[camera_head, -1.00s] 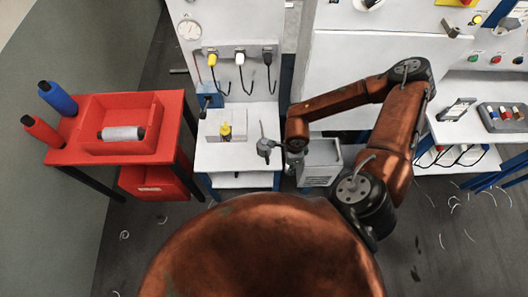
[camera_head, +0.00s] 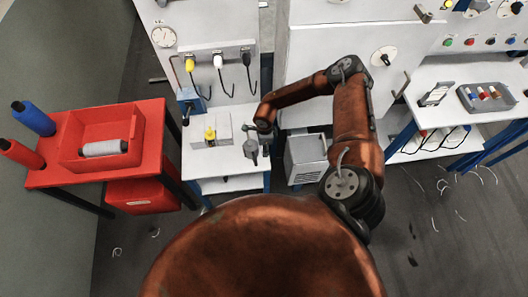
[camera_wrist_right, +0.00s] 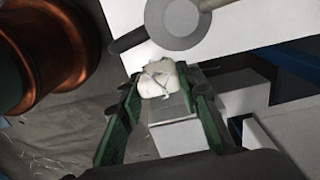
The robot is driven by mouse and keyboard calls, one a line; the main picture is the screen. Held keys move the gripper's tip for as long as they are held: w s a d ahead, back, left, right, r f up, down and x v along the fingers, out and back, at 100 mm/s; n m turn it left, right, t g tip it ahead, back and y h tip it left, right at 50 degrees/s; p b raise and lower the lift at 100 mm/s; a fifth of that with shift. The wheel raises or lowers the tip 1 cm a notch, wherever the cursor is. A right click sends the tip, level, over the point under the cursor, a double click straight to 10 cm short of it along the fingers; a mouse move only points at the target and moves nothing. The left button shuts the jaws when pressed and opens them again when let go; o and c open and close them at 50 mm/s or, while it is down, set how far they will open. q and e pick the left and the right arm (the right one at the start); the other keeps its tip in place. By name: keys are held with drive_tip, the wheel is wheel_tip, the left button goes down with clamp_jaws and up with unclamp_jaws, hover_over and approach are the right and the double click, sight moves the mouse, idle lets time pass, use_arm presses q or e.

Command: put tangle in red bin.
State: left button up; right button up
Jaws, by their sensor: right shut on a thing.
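My right gripper (camera_wrist_right: 160,98) has green-padded fingers and is shut on a whitish tangle (camera_wrist_right: 158,78), a crumpled bundle with thin strands, held near the fingertips. In the head view the right gripper (camera_head: 251,148) hangs by the right edge of the small white table; the tangle cannot be made out there. A red bin (camera_head: 145,192) stands low beneath the red table at the left. My left gripper is in neither view.
The white table (camera_head: 200,164) carries a pale block with a yellow-topped part (camera_head: 210,135). A grey container (camera_head: 307,158) stands right of it. Loose strands lie on the floor.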

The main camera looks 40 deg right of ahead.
drive_tip(key=shift+f, duration=1.6)
drive_tip(key=shift+f, duration=0.1)
drive_tip(key=o, duration=1)
